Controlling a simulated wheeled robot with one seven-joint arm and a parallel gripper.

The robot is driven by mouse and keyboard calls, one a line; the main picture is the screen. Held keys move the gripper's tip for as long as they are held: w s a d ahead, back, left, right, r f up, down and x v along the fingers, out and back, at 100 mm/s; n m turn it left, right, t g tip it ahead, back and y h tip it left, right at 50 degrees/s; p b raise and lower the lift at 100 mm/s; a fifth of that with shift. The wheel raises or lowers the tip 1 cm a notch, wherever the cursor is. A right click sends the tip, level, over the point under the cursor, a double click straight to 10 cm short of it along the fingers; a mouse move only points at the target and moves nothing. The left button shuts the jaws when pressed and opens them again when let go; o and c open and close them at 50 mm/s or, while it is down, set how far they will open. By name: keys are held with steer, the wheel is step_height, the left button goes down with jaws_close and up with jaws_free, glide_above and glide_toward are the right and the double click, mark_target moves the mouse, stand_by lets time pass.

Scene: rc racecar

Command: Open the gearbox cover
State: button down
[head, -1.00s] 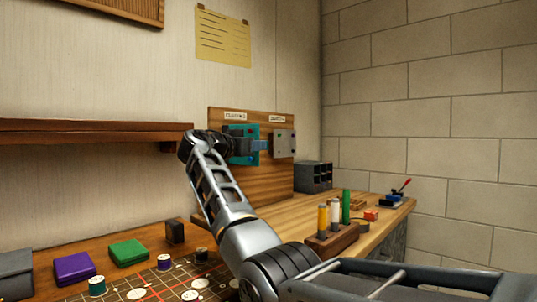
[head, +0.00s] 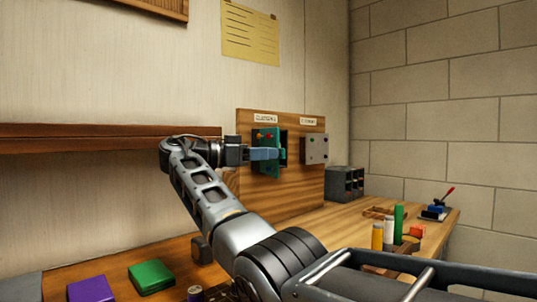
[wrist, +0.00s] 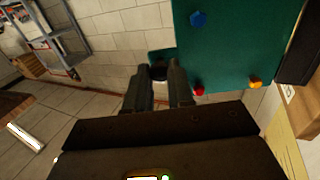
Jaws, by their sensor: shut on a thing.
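The teal gearbox cover (head: 264,139) is on an upright wooden board and carries small coloured knobs. It stands swung out, with a dark opening (head: 284,138) showing at its right. My gripper (head: 277,154) is shut on the teal handle (head: 282,151) by the cover's right edge. In the wrist view, the cover (wrist: 230,45) fills the upper right, with blue, red and yellow knobs. There my gripper's fingers (wrist: 160,76) close on the handle (wrist: 161,55). The hinge side is partly hidden by my gripper.
A grey plate (head: 314,149) is on the board (head: 300,185) right of the cover. A dark rack (head: 344,183), several coloured cylinders (head: 398,222) and a small red-levered device (head: 437,208) stand on the bench. A shelf (head: 100,138) runs behind my arm.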

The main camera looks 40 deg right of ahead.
steer(key=shift+r, duration=0.1)
steer(key=c, duration=1)
jaws_free()
steer(key=shift+v, duration=3.85)
